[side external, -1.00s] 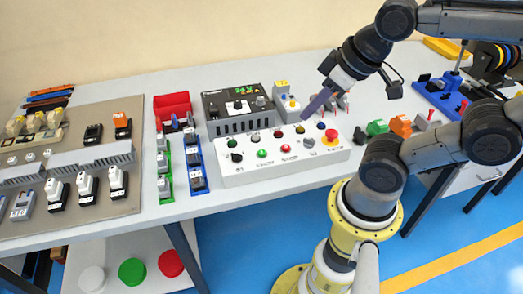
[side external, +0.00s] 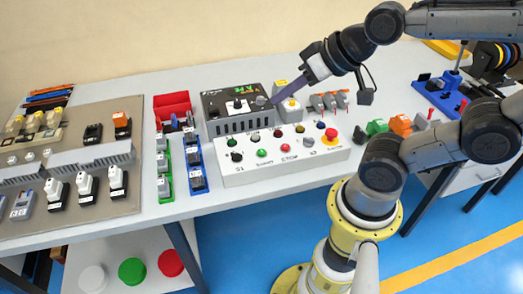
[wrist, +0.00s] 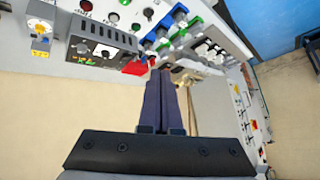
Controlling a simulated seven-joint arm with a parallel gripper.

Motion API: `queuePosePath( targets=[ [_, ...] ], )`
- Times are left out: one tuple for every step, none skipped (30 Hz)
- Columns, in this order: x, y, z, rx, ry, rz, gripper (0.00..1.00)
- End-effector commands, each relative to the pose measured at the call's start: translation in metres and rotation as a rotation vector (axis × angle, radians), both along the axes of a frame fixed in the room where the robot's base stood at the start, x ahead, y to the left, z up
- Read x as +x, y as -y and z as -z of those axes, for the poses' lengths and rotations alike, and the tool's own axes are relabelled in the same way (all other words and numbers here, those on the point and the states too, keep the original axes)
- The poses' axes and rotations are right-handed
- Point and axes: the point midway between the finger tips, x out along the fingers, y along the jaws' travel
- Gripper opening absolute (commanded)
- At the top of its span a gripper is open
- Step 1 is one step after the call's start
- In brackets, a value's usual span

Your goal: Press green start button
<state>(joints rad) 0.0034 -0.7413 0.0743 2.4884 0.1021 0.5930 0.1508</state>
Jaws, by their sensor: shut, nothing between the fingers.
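The green start button (side external: 262,153) is on the front row of the white control box (side external: 232,182), above a label that appears to read START. A red button (side external: 285,148) sits just right of it. My gripper (side external: 274,101) is shut and empty, with its purple-grey fingers slanting down to the left. Its tips appear over the right end of the black display unit, behind the control box and apart from the green button. In the wrist view, my shut fingers (wrist: 159,76) point upward. Part of the control box shows at the top edge there, partly cut off.
The black display unit (side external: 228,106) stands behind the control box. A red emergency knob (side external: 331,135) is at the box's right end. A red bin (side external: 172,107) and blue and green rails stand left.

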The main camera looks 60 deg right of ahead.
Motion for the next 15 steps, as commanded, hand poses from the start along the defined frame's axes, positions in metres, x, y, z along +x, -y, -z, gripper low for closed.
queuePosePath(
  targets=[
    [0.012,-0.001,0.003,0.049,0.027,0.046,0.00],
    [0.020,-0.001,0.005,0.079,0.046,0.075,0.00],
    [0.029,0.000,0.007,0.118,0.069,0.115,0.00],
    [0.036,0.002,0.011,0.145,0.083,0.147,0.00],
    [0.042,0.003,0.013,0.174,0.100,0.182,0.00],
    [0.050,0.007,0.019,0.209,0.117,0.229,0.00],
    [0.056,0.010,0.024,0.234,0.127,0.265,0.00],
    [0.061,0.013,0.028,0.257,0.139,0.303,0.00],
    [0.067,0.019,0.036,0.285,0.150,0.353,0.00],
    [0.071,0.023,0.043,0.303,0.157,0.391,0.00],
    [0.074,0.028,0.050,0.318,0.162,0.426,0.00],
    [0.076,0.033,0.060,0.334,0.163,0.471,0.00],
    [0.077,0.038,0.067,0.341,0.162,0.500,0.00],
    [0.077,0.041,0.074,0.345,0.158,0.524,0.00],
    [0.076,0.044,0.083,0.348,0.147,0.548,0.00]
  ],
)
